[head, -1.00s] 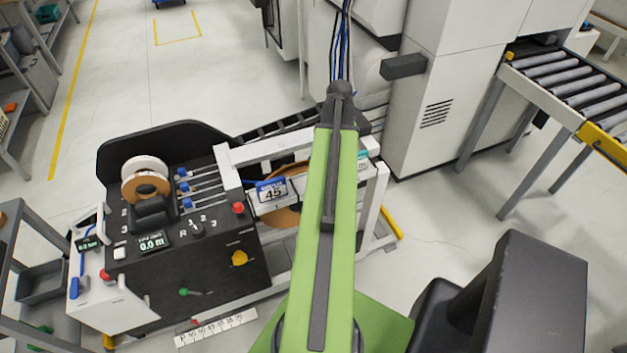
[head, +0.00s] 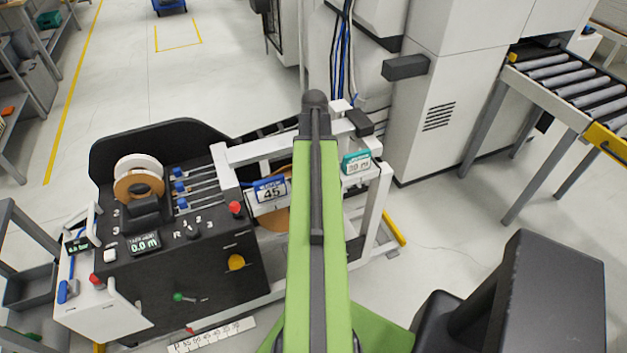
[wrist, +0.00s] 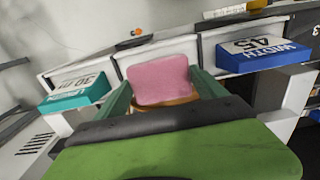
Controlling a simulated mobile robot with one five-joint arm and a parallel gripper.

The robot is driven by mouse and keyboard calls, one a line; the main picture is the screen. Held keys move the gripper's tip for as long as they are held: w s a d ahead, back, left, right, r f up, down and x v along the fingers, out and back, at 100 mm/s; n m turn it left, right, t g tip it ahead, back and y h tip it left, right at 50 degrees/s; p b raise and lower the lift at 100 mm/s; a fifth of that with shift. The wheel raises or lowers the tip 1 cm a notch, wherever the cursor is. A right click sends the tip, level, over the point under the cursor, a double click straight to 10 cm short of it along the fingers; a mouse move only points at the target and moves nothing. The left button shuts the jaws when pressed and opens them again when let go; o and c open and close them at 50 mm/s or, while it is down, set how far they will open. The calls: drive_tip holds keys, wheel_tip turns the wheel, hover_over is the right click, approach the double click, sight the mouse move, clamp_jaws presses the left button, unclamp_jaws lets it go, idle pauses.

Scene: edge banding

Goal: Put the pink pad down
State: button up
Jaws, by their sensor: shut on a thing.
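The pink pad (wrist: 160,80) shows in the middle of the wrist view, between the two green fingers of my gripper (wrist: 162,88). My gripper is shut on it. The pad hides part of the white machine frame behind it, and a brown edge shows just below the pad. Whether the pad touches anything beneath it cannot be told. In the head view my green arm covers the area, and neither the pad nor the fingers can be made out there.
A blue block marked 45 (head: 271,189) and a teal block (head: 356,163) sit on the white machine frame (head: 375,200), either side of my arm. The black control panel (head: 180,240) stands to the left. A roller conveyor (head: 575,95) is at the right.

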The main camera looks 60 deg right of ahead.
wheel_tip(320, 180, down, 4)
drive_tip(key=b, duration=0.4)
drive_tip(key=shift+f, duration=0.15)
drive_tip(key=shift+r, duration=0.2)
drive_tip(key=shift+f, duration=0.1)
drive_tip(key=o, duration=1.1)
drive_tip(key=shift+o, duration=0.2)
wheel_tip(320, 180, up, 12)
drive_tip(key=p, duration=1.2)
drive_tip(key=shift+r, duration=0.25)
drive_tip(key=shift+f, duration=0.1)
